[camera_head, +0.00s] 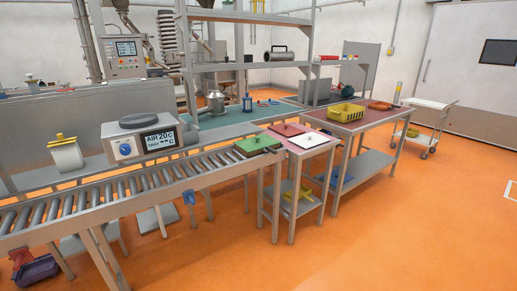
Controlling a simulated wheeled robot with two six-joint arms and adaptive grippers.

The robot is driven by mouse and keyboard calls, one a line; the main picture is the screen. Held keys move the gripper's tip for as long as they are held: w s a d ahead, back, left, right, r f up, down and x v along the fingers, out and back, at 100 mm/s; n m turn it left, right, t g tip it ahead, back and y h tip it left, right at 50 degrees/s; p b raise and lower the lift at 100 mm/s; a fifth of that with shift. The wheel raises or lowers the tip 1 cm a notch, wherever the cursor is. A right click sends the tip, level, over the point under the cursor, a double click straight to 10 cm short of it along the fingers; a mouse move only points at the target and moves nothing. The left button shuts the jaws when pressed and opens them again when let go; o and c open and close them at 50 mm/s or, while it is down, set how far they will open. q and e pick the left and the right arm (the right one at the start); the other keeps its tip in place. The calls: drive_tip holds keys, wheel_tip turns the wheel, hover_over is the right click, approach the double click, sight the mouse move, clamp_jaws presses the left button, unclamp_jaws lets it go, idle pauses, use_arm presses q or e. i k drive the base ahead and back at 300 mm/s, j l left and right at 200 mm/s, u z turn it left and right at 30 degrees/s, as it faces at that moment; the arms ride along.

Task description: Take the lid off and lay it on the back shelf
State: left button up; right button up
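Neither of my grippers is in view. I cannot tell for sure which lid is meant. A grey heating unit (147,145) with a display and a blue knob stands behind the roller conveyor, with a flat dark disc (138,120) on top. A pale container (67,157) with a yellow top (62,140) stands to its left.
The roller conveyor (117,193) runs across the front left. A metal pot (215,102) stands on the green-topped bench (228,120). A yellow basket (345,112) sits on the right table (372,119). A white cart (430,104) stands at right. The orange floor at front right is clear.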

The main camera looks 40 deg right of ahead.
sight(250, 144)
drive_tip(key=i+l+z, duration=0.35)
drive_tip(key=i, duration=0.8)
drive_tip(key=i+j+z, duration=0.1)
drive_tip(key=i+z, duration=0.25)
drive_tip(key=i, duration=0.75)
